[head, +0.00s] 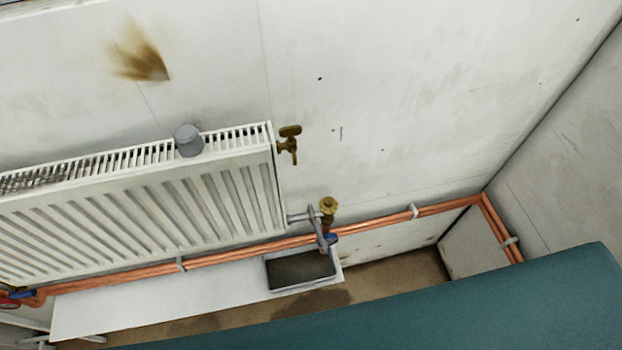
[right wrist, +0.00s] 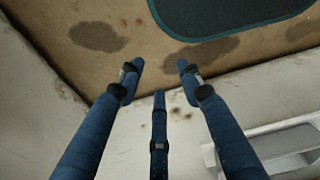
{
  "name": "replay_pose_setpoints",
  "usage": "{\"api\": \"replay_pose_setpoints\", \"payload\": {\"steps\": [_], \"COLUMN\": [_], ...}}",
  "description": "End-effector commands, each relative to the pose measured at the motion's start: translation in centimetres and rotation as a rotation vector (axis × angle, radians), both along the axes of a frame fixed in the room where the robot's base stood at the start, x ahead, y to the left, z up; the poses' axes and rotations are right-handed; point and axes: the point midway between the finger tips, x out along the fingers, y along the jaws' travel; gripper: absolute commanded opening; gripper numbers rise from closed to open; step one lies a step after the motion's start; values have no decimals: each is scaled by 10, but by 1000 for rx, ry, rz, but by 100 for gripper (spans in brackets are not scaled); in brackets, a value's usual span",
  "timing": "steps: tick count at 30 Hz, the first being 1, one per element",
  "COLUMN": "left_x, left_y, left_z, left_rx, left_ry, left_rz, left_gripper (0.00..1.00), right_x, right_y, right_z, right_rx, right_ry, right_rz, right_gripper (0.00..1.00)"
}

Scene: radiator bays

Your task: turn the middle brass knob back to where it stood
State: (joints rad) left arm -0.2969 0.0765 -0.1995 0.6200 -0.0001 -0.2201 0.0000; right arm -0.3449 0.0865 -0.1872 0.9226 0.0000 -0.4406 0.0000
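Two brass fittings show in the head view. The upper brass knob (head: 289,138), with a flat turning piece, sits at the radiator's top right corner. The lower brass knob (head: 328,206), with a round top, stands on the pipework at the radiator's lower right. I cannot tell which one is the middle knob. My right gripper (right wrist: 159,78) is in the right wrist view, its three blue fingers spread open and empty above the floor. No knob shows in that view. My left gripper is not in view.
The white radiator (head: 150,205) carries a grey cylinder (head: 188,140) on top. Copper pipes (head: 380,222) run below it. A grey tray (head: 300,270) with dark contents sits under the lower fitting. A teal surface (head: 450,310) fills the foreground. The wall right of the knobs is bare.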

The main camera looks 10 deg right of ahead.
Motion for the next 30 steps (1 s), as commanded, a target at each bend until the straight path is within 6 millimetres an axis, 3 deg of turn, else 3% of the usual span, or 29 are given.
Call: {"api": "replay_pose_setpoints", "payload": {"steps": [8,14,21,30], "left_x": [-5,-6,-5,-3], "left_y": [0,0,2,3], "left_z": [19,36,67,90], "left_rx": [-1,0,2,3], "left_ry": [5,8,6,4], "left_rz": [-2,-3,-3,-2], "left_gripper": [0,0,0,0], "right_x": [43,80,128,146], "right_y": [8,14,20,24], "right_z": [54,116,252,377], "right_rx": [5,8,13,27], "right_ry": [-28,-55,-104,-142], "right_rz": [-6,-12,-21,-41], "right_gripper": [36,36,36,36]}}
